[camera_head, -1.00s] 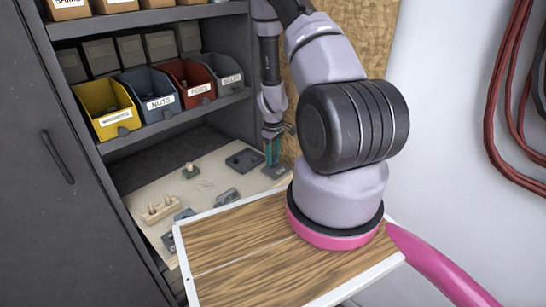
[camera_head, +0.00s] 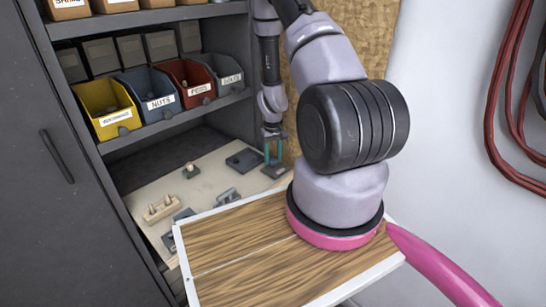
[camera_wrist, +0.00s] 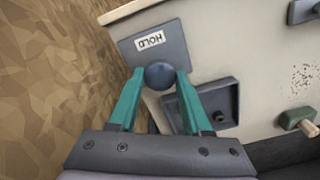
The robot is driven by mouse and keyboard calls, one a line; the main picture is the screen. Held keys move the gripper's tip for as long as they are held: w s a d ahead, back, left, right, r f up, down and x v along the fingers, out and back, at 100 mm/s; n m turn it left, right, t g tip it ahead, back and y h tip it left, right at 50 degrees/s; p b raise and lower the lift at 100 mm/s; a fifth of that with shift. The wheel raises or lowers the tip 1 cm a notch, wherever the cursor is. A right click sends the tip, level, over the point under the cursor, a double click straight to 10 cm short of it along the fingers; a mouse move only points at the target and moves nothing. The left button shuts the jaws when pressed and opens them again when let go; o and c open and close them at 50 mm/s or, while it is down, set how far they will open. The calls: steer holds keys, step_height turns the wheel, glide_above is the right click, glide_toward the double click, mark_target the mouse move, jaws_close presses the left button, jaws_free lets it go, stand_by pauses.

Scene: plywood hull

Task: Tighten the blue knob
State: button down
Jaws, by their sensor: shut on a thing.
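The round dark-blue knob (camera_wrist: 160,76) sits on a grey plate (camera_wrist: 126,49) marked HOLD, near the board's edge. My gripper (camera_wrist: 160,72) reaches over the plate with its two teal fingers. They are shut on the knob, one on each side. In the head view my gripper (camera_head: 274,151) points down at the plate (camera_head: 275,171) at the back right of the pale board. The knob cannot be made out in that view.
A dark square tray (camera_wrist: 177,121) lies close beside the plate. Labelled bins (camera_head: 107,108) stand on the shelf above. A chipboard wall (camera_wrist: 50,80) rises close by.

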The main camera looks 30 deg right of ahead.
mark_target(272, 159)
steer(key=m, duration=0.5)
steer(key=shift+m, duration=0.3)
steer(key=m, duration=1)
steer(key=shift+w+m, duration=0.1)
steer(key=shift+m, duration=2.4)
steer(key=shift+c, duration=1.7)
jaws_free()
step_height(272, 159, up, 11)
